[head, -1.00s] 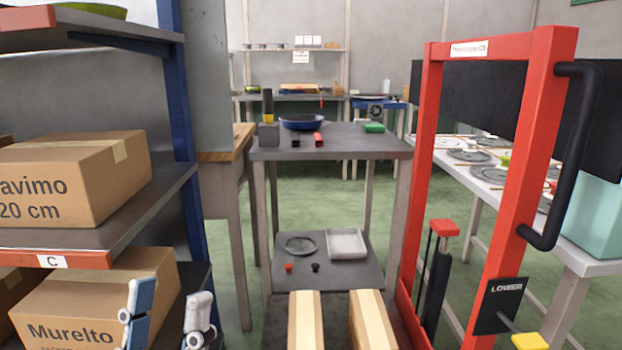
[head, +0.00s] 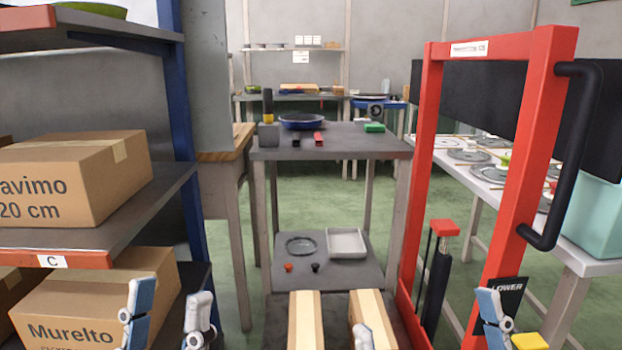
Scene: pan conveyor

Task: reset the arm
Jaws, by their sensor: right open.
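My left gripper (head: 167,308) is at the bottom left, in front of the lower shelf box. Its two blue-and-white fingertips stand apart with nothing between them. My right gripper (head: 427,318) is at the bottom, right of centre, with its fingertips wide apart and nothing held. One right fingertip overlaps the right wooden block on the cart, the other overlaps the black LOWER plate. The rest of both arms is out of view.
A grey tiered cart (head: 332,141) carries a blue pan (head: 303,121). A red lift frame (head: 513,250) with a black handle stands at right. Cardboard boxes (head: 75,180) fill the left shelf. Green floor is free behind the cart.

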